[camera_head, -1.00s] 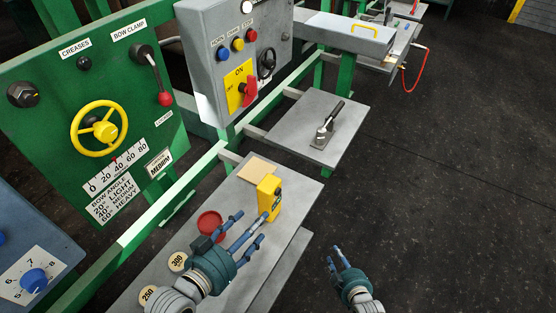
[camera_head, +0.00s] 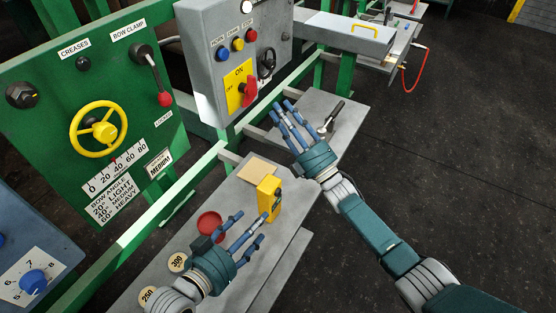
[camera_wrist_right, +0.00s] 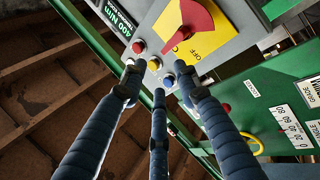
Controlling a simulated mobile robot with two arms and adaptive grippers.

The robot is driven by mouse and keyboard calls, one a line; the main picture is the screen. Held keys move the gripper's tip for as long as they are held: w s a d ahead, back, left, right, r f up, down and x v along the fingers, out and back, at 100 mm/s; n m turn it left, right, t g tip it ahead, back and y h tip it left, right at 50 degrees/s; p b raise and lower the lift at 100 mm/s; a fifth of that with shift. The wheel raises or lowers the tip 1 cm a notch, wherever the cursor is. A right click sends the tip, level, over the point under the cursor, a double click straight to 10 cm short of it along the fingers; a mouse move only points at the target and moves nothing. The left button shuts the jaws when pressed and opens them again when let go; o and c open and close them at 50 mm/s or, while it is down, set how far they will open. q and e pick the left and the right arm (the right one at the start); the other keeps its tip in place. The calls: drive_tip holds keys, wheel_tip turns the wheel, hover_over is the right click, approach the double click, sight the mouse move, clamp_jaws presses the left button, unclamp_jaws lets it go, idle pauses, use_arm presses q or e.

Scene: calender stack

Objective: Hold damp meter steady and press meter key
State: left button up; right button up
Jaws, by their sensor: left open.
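The yellow damp meter (camera_head: 266,190) stands upright on the grey shelf beside a tan pad. Dark marks show on its right-hand face, but I cannot tell which is the key. My left gripper (camera_head: 251,224) is open just in front of the meter. One of its fingertips overlaps the meter's lower part in the head view; I cannot tell if it touches. My right gripper (camera_head: 281,109) is open and empty, raised beyond the meter in front of the grey control box. In the right wrist view its spread fingers have nothing between them.
The grey shelf (camera_head: 160,258) also holds a red dish (camera_head: 210,224), round 300 (camera_head: 178,262) and 250 discs, and the tan pad (camera_head: 257,171). A black-handled tool (camera_head: 327,124) lies on the farther shelf. The control box (camera_head: 205,75) has a red switch. Dark floor at right is clear.

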sight(273, 204)
drive_tip(key=s+a+r+n+g+y, duration=0.4)
drive_tip(key=s+a+r+n+g, duration=0.1)
drive_tip(key=a+r+n+g, duration=0.3)
drive_tip(key=s+a+r+n+g+y, duration=0.5)
drive_tip(key=s+a+r+n+g, duration=0.1)
drive_tip(key=a+n+g, duration=0.35)
drive_tip(key=s+a+f+n+g+h, duration=0.2)
drive_tip(key=s+a+n+g+h, duration=0.55)
drive_tip(key=s, duration=0.35)
drive_tip(key=s+d+f+n+t+h, duration=0.2)
drive_tip(key=s+d+f+n+h, duration=0.15)
drive_tip(key=d+f+h, duration=0.45)
use_arm(q)
drive_tip(key=shift+w+d+f, duration=0.1)
drive_tip(key=shift+w+d, duration=0.05)
drive_tip(key=shift+w, duration=0.15)
drive_tip(key=x, duration=1)
drive_tip(key=shift+d+f, duration=0.1)
use_arm(e)
drive_tip(key=w+d+f+t+h, duration=0.1)
drive_tip(key=w+d+t+h, duration=0.1)
drive_tip(key=d, duration=0.5)
drive_tip(key=w+d+f+t+h, duration=0.2)
drive_tip(key=w+d+h, duration=0.3)
drive_tip(key=d, duration=0.3)
drive_tip(key=shift+w+f, duration=0.25)
drive_tip(key=shift+w, duration=0.3)
drive_tip(key=shift+h, duration=0.25)
